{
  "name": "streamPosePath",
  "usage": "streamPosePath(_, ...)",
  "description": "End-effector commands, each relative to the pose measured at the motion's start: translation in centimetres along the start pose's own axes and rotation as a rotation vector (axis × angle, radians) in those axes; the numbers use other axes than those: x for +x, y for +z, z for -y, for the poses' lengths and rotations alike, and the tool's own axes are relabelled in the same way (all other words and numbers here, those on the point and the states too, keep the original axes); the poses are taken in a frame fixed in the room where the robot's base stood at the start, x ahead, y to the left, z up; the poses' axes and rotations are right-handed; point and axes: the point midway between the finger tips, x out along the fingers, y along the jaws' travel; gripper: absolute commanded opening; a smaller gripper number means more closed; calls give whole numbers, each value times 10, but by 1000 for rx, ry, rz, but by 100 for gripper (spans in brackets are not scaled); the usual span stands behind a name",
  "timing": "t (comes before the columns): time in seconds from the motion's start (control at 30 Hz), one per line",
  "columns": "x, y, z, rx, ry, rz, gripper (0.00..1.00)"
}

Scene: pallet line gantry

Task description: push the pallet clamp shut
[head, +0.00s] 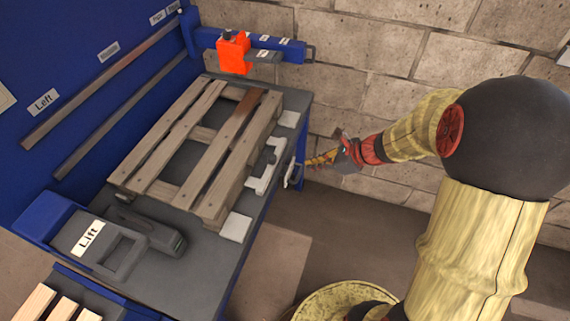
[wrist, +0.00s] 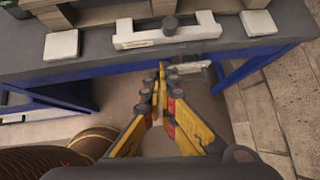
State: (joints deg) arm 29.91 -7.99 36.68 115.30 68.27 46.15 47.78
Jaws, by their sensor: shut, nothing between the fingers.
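The wooden pallet (head: 222,147) lies on a grey table. The clamp (head: 264,170) appears to be the white bracket on the table edge beside the pallet. My gripper (head: 311,162) is shut and empty, just off the table edge. In the wrist view my fingertips (wrist: 165,72) point at the clamp from below, near the loop; contact cannot be told.
Pale blocks (head: 236,227) lie on either side of the clamp. A blue post with an orange block (head: 233,54) stands at the back. A grey handle unit marked "Lift" (head: 88,240) is at front left.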

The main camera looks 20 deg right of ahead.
Motion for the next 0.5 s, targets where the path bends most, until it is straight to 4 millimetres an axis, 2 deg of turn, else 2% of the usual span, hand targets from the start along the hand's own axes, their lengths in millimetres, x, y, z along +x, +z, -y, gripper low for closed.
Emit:
streamPosePath(0.13,4,-9,10,89,-17,14,0)
streamPosePath(0.5,8,-9,9,86,-17,15,0)
